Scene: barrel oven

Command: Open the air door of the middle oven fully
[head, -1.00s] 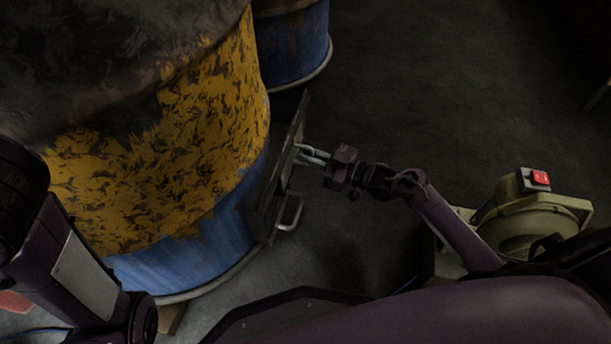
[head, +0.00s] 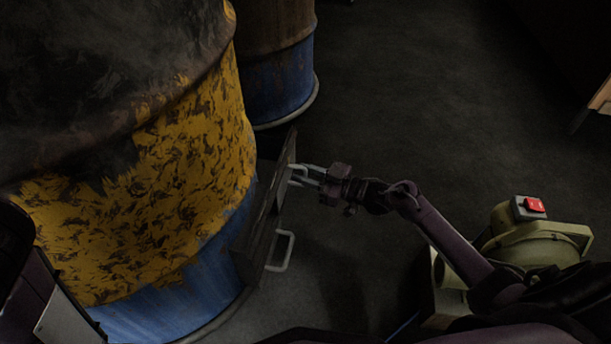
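The yellow and blue barrel oven (head: 165,195) fills the left of the head view. Its dark metal air door (head: 262,215) stands on the oven's right side, seen nearly edge-on. A lower pale handle (head: 282,252) sticks out from the door and is free. My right gripper (head: 306,175) is at the upper handle, its fingers pointing left at the door. The fingers overlap the handle, and I cannot tell whether they are closed on it. Part of my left arm shows at the left edge; its gripper is out of view.
Another blue and brown barrel (head: 277,65) stands behind. A greenish blower (head: 530,235) with a red switch (head: 536,204) sits at the right, close to my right arm. The dark floor (head: 420,100) between is clear.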

